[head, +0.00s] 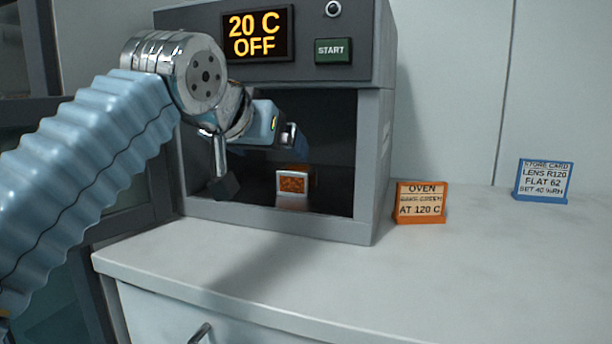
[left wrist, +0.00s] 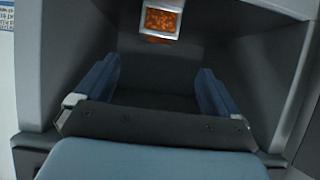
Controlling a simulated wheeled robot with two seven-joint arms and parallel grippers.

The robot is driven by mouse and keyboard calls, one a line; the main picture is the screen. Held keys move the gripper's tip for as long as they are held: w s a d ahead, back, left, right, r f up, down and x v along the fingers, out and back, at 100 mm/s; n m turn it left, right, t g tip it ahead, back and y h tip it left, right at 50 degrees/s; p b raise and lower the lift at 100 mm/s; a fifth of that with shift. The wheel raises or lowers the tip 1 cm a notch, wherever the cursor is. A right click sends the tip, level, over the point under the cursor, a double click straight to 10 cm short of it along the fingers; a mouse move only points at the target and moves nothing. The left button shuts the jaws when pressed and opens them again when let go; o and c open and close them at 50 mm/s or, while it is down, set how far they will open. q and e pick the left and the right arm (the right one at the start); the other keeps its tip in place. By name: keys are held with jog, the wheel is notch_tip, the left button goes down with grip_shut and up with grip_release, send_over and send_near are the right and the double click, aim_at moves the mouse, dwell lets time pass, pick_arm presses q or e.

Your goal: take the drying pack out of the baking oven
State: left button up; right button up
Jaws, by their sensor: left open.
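The baking oven (head: 385,150) stands on the counter with its front opening uncovered. Its display (head: 257,34) reads 20 C OFF. The drying pack (head: 293,183), a small pale-framed block with an orange grainy face, sits on the oven's dark floor. It also shows in the left wrist view (left wrist: 160,21) at the top, beyond the fingertips. My left gripper (head: 290,138) is at the oven's opening, above the pack in the head view and apart from it. In the left wrist view its two blue fingers (left wrist: 156,72) are spread, with nothing between them.
A green START button (head: 333,50) is on the oven's upper panel. An orange oven card (head: 420,203) stands right of the oven, and a blue store card (head: 543,181) farther right. The white counter (head: 450,270) is clear in front. The oven's side walls and upper panel bound the opening.

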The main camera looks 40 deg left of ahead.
aim_at(295, 169)
pick_arm(q)
jog(key=x, duration=0.8)
jog(key=shift+b, duration=0.35)
jog(key=x, duration=0.5)
jog(key=shift+d+f+b, duration=0.2)
jog(key=shift+d+b, duration=0.1)
jog(key=c, duration=1.1)
